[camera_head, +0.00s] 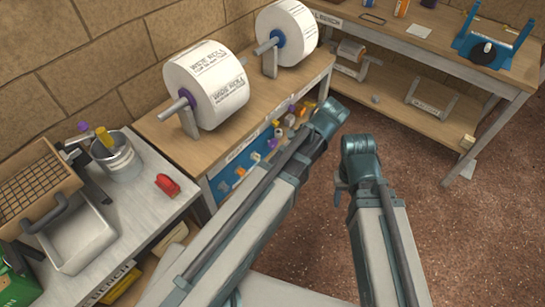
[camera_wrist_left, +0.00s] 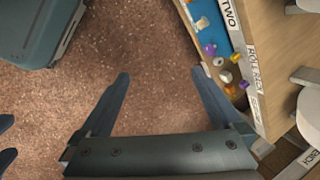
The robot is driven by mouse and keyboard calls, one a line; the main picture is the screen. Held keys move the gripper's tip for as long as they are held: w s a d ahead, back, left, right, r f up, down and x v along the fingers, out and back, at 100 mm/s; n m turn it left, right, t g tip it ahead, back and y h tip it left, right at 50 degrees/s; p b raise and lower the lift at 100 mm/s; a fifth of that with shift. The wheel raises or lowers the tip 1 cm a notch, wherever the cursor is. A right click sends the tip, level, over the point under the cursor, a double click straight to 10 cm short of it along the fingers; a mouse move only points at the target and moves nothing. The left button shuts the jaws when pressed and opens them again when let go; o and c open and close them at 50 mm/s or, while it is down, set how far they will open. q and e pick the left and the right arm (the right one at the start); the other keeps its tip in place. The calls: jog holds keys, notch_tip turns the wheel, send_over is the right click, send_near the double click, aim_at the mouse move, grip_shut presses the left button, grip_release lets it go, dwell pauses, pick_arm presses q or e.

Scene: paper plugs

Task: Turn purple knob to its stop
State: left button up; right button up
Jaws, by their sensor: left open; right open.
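A purple knob-like plug (camera_head: 190,101) sits on the spindle at the end of the near white paper roll (camera_head: 207,84). In the left wrist view a purple piece (camera_wrist_left: 210,48) lies beyond the right finger. My left gripper (camera_wrist_left: 163,78) is open and empty over the brown floor beside the bench front. My right gripper (camera_head: 342,190) is right of it over the floor, its fingers mostly hidden.
A second roll (camera_head: 286,33) with a blue plug stands farther back on the roll bench (camera_head: 314,68). The left bench (camera_head: 140,215) holds a metal pot (camera_head: 118,157), a red object (camera_head: 167,185) and a basket. Another bench stands at the back right. Floor at right is clear.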

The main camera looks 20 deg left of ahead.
pick_arm(q)
jog(key=w+a+f+m+t+y+b, duration=0.1)
jog(key=w+a+f+m+b, duration=0.15)
jog(key=w+f+b, duration=0.45)
jog(key=w+a+f+m+t+y+b, duration=0.1)
jog(key=w+a+f+m+b, duration=0.15)
jog(key=w+f+b, duration=0.4)
jog(key=m+t+y+b, duration=0.1)
jog(key=m+y+b, duration=0.2)
jog(key=m+b, duration=0.7)
send_near(275, 144)
jog(key=w+a+f+n+b, duration=0.1)
jog(key=a+f+b, duration=0.1)
jog(key=b, duration=0.2)
jog(key=w+a+f+n+b, duration=0.1)
jog(key=a+f+b, duration=0.1)
jog(key=b, duration=0.2)
jog(key=w+a+f+n+b, duration=0.1)
jog(key=a+f+b, duration=0.1)
jog(key=b, duration=0.2)
jog(key=shift+w+a+f, duration=0.2)
jog(key=shift+a+f, duration=0.05)
jog(key=shift+a, duration=0.1)
jog(key=shift+w+a+f+b, duration=0.2)
jog(key=shift+a+f+b, duration=0.15)
jog(key=shift+a, duration=0.1)
jog(key=shift+r, duration=0.1)
jog(key=c, duration=1.3)
jog(key=shift+n, duration=0.3)
